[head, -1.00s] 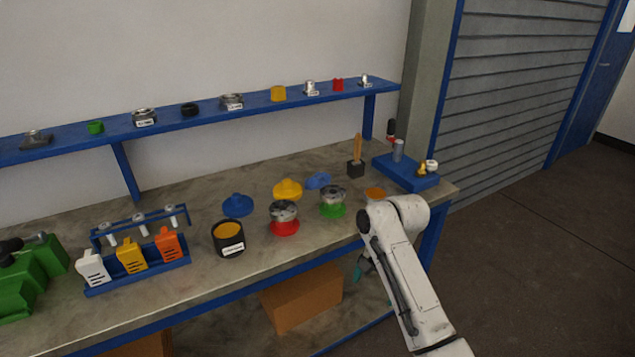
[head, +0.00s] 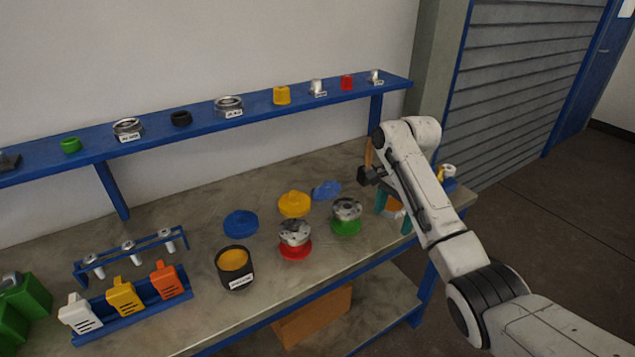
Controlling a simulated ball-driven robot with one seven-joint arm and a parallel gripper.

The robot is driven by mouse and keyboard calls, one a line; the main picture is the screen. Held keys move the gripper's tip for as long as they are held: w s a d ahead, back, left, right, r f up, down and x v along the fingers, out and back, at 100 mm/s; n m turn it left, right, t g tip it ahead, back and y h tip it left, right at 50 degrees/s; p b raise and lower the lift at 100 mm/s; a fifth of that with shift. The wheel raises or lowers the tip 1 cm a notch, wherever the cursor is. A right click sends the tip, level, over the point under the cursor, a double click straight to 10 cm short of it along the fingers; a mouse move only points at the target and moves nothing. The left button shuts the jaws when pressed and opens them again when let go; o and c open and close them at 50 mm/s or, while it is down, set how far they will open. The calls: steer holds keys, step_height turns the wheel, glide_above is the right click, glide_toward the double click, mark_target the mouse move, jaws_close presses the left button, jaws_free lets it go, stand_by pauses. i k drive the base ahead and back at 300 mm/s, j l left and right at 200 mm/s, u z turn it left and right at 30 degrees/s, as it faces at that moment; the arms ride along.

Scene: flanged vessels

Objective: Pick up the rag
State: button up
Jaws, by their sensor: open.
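The rag looks to be the blue crumpled piece (head: 326,190) lying on the bench, behind and between the yellow flanged lid and the green-based vessel. My gripper (head: 394,212) is over the right part of the bench, to the right of the rag and apart from it. Its teal fingers point down and are spread open. An orange piece (head: 393,206) shows between the fingers; I cannot tell how near it is to them. My arm hides part of the bench's right end.
On the bench (head: 200,205) stand a green-based vessel (head: 346,217), a red-based vessel (head: 294,240), a yellow lid (head: 294,204), a blue lid (head: 240,223) and a black pot (head: 234,267). A blue shelf (head: 205,116) runs behind. Bare bench lies left of the blue lid.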

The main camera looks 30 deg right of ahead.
mark_target(328, 189)
steer(key=i, duration=1)
